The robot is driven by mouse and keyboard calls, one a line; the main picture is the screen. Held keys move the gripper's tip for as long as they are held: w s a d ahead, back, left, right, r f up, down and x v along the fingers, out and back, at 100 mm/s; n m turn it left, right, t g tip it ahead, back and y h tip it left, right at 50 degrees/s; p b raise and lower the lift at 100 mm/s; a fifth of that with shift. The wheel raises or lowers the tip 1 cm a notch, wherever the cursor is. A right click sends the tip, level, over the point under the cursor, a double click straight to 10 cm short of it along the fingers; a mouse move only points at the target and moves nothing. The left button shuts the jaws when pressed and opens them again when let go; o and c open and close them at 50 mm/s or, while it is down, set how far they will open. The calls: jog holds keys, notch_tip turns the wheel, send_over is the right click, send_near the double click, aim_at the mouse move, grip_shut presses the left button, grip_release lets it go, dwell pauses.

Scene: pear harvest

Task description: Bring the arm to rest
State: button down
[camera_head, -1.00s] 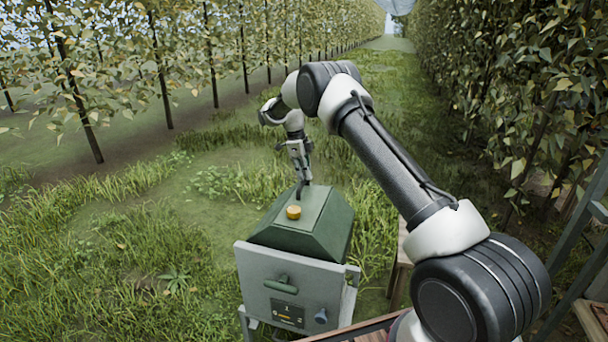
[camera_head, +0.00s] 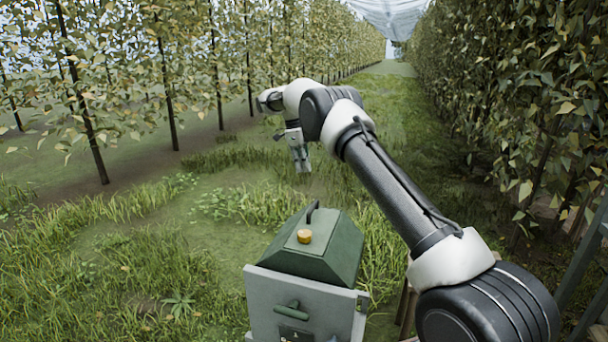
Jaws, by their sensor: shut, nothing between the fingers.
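My gripper (camera_head: 303,171) points downward in the air, above and beyond the green lid of a box. It is shut and empty. My arm reaches from the lower right, up and over toward the middle of the head view. The green lid (camera_head: 337,253) has sloping sides, a dark handle (camera_head: 313,211) on top and a round yellow knob (camera_head: 304,236). The lid sits closed on a grey box (camera_head: 325,308) with a green front handle (camera_head: 291,309). My gripper is apart from the handle. The box's lower part is cut off by the picture's edge.
Rows of trees (camera_head: 170,60) stand at the left, and a dense leafy row (camera_head: 530,110) stands close at the right. A grass lane (camera_head: 395,95) runs between them. Open grass (camera_head: 130,250) lies left of the box. Wooden and metal parts show at the lower right.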

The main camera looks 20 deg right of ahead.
jog(key=s+f+n, duration=0.4)
jog(key=s+n, duration=0.2)
jog(key=n, duration=0.8)
jog(key=s+d+r+n+t, duration=0.2)
jog(key=s+r, duration=0.4)
jog(key=s, duration=1)
jog(key=s+d+r+n+t+y, duration=0.1)
jog(key=s+d+r+n, duration=0.3)
jog(key=s, duration=1.1)
jog(key=s+d+r+n+t+y, duration=0.1)
jog(key=s+d+r+n, duration=0.3)
jog(key=s+r, duration=0.5)
jog(key=s+t, duration=0.1)
jog(key=s, duration=0.6)
jog(key=shift+s+n+t, duration=0.3)
jog(key=shift+s+t, duration=0.05)
jog(key=shift+t, duration=0.05)
